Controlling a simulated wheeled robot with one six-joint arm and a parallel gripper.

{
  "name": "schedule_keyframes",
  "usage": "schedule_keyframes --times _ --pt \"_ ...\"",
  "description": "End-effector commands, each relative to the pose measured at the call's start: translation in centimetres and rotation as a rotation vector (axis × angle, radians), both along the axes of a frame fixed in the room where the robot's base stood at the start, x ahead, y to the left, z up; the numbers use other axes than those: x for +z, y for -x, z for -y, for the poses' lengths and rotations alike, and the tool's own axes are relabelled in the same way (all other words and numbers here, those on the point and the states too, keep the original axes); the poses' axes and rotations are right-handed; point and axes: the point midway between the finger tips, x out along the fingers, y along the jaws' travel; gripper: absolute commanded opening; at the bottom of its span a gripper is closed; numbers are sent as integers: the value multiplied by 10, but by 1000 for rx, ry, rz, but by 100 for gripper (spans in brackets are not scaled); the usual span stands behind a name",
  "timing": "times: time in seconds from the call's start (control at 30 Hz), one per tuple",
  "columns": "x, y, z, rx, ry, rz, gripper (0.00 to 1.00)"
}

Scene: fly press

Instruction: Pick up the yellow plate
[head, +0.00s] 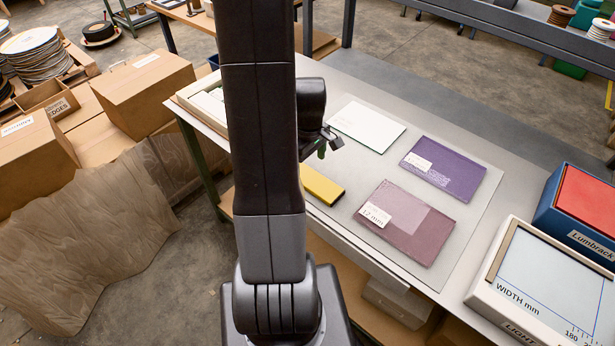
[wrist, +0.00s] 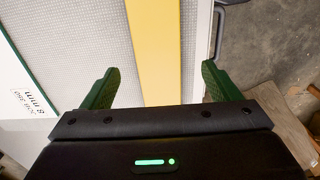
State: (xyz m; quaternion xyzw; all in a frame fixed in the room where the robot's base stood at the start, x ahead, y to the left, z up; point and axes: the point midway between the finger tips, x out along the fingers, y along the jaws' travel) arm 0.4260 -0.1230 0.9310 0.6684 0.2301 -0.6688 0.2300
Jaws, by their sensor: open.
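The yellow plate (head: 325,187) lies flat on the grey work table, near its front edge, partly hidden by my arm in the head view. In the wrist view the yellow plate (wrist: 155,45) runs as a strip up the middle, between my two green fingers, with a gap on each side. My gripper (wrist: 160,88) is open and empty. In the head view my gripper (head: 328,146) shows beside my arm, over the table behind the yellow plate. Its height above the plate is hard to tell.
A white plate (head: 368,125), a purple plate (head: 450,172) and a mauve plate labelled 12 mm (head: 420,238) lie on the table. A light box (head: 560,285) and a blue box with a red top (head: 585,205) stand at right. Cardboard boxes (head: 145,85) are at left.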

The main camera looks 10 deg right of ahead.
Motion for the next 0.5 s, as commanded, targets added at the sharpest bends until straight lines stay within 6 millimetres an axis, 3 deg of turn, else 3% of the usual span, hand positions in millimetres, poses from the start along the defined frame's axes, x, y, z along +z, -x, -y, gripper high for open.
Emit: schedule_keyframes --times 0.17,0.5 --pt "-7 0 0 0 0 -1 83" --pt "-44 -3 1 0 0 -3 83"
